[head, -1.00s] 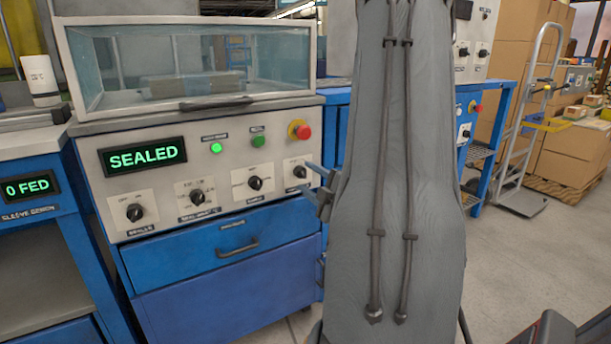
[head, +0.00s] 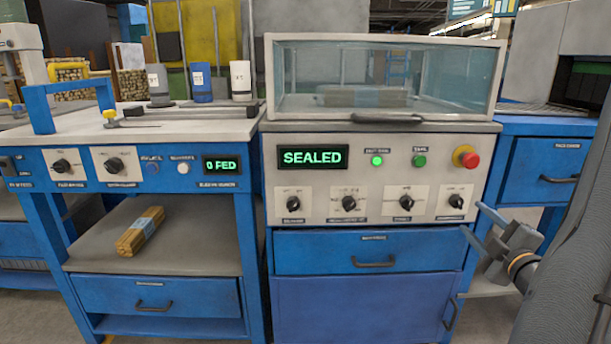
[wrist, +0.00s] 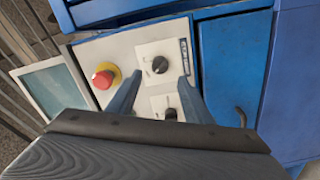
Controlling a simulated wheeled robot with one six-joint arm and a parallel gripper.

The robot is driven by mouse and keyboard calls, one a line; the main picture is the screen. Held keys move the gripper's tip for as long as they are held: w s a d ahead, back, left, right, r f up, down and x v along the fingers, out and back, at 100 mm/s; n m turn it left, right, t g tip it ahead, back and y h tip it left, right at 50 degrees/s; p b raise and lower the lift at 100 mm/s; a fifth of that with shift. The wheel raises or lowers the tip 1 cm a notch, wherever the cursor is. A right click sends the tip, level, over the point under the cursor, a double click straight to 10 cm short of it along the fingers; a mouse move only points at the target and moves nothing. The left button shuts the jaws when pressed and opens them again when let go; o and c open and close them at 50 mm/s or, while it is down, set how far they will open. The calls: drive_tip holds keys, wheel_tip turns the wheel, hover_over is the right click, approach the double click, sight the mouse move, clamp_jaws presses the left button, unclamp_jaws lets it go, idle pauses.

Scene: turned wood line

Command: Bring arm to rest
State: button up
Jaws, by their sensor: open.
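My gripper (head: 478,232) is at the right of the head view, in front of the right edge of the sealing machine (head: 375,212). Its two blue-grey fingers are apart with nothing between them. In the wrist view the open fingers (wrist: 160,93) point at the machine's control panel, with dark knobs and a red button (wrist: 104,76) beyond them. Whether the fingertips touch the panel cannot be told. My grey arm fills the right edge of the head view.
The machine's display (head: 312,157) reads SEALED, and its glass hood (head: 390,80) is closed over a bundle (head: 362,97). A left bench (head: 130,150) holds cups on top and a wooden bundle (head: 141,231) on its shelf. A blue drawer unit (head: 545,180) stands at the right.

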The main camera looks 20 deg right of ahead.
drive_tip(key=w+a+f+m+g+y, duration=0.1)
drive_tip(key=w+a+f+m+g, duration=0.25)
drive_tip(key=w+a, duration=0.35)
drive_tip(key=a+f+m+g+y, duration=0.1)
drive_tip(key=a+f+m+g, duration=0.15)
drive_tip(key=a, duration=0.35)
drive_tip(key=a+f+m+g, duration=0.1)
drive_tip(key=a+g, duration=0.2)
drive_tip(key=a, duration=0.4)
drive_tip(key=s+a+n+g+y, duration=0.1)
drive_tip(key=s+a+g, duration=0.2)
drive_tip(key=s+a, duration=0.7)
drive_tip(key=s+a+n+g+y, duration=0.1)
drive_tip(key=s+a+g, duration=0.35)
drive_tip(key=a, duration=1.05)
drive_tip(key=s+a+n+g+y, duration=0.1)
drive_tip(key=s+a, duration=0.9)
drive_tip(key=a, duration=0.2)
drive_tip(key=d+r+m+p, duration=0.3)
drive_tip(key=d+r+p, duration=0.7)
drive_tip(key=r+p, duration=0.4)
drive_tip(key=d+r+m+p, duration=0.4)
drive_tip(key=d+r+p, duration=0.6)
drive_tip(key=r+p, duration=0.4)
drive_tip(key=shift+d+h+p, duration=0.3)
drive_tip(key=shift+d+p, duration=0.05)
drive_tip(key=shift+p, duration=0.15)
